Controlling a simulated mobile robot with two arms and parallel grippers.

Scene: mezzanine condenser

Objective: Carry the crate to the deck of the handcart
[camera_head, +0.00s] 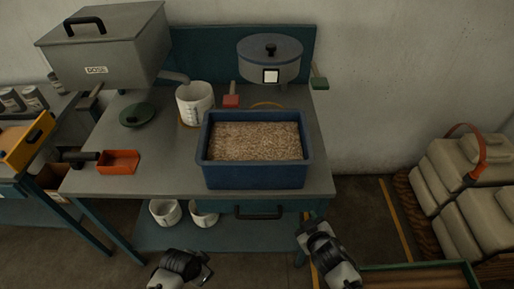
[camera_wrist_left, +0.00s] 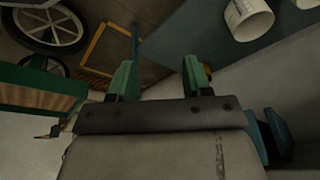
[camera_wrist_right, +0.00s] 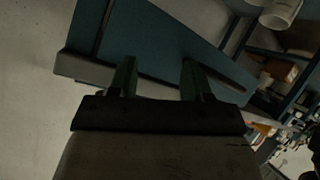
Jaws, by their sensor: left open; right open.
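The blue crate (camera_head: 255,177), filled with tan pellets, stands upright on the front of the grey workbench. My left gripper (camera_head: 196,268) is open and empty, low in front of the bench, left of the crate and apart from it. My right gripper (camera_head: 312,232) is open and empty, below the bench's front right corner, also apart from the crate. Both pairs of open fingers show in the left wrist view (camera_wrist_left: 160,80) and the right wrist view (camera_wrist_right: 157,80). A green-edged brown deck (camera_head: 425,282), apparently the handcart's, is partly cut off at the lower right.
A grey hopper (camera_head: 105,50), a white measuring jug (camera_head: 194,103), a green lid (camera_head: 137,115) and an orange tray (camera_head: 118,162) are on the bench's left. A lidded grey pot (camera_head: 270,62) is behind the crate. Pale sacks (camera_head: 465,190) are stacked at right.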

